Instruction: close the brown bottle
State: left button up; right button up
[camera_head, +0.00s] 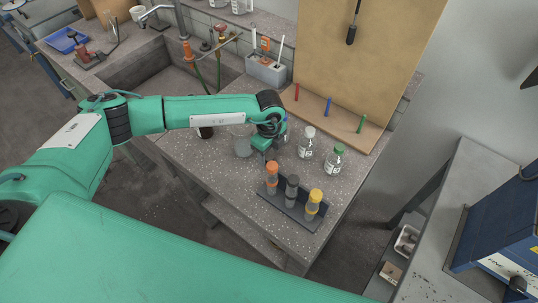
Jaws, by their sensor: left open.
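A dark bottle (205,132), likely the brown one, stands on the speckled bench (225,180). My left forearm covers its upper part, so I cannot see whether a cap is on it. My left gripper (268,153) points down over the bench, to the right of the dark bottle and apart from it. It is open; its fingers are small here and I see nothing clearly between them. No loose cap is clearly visible. My right gripper is not in view.
A clear beaker (243,147) stands just left of my gripper. Bottles with a white cap (306,143) and a green cap (334,160) stand to the right. A rack (291,208) with orange-, grey- and yellow-topped tubes is in front. A wooden board (362,60) stands behind.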

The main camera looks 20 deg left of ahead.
pick_arm(q)
jog(key=shift+f, duration=0.7)
jog(key=c, duration=1)
jog(key=shift+c, duration=0.2)
jog(key=shift+r, duration=0.2)
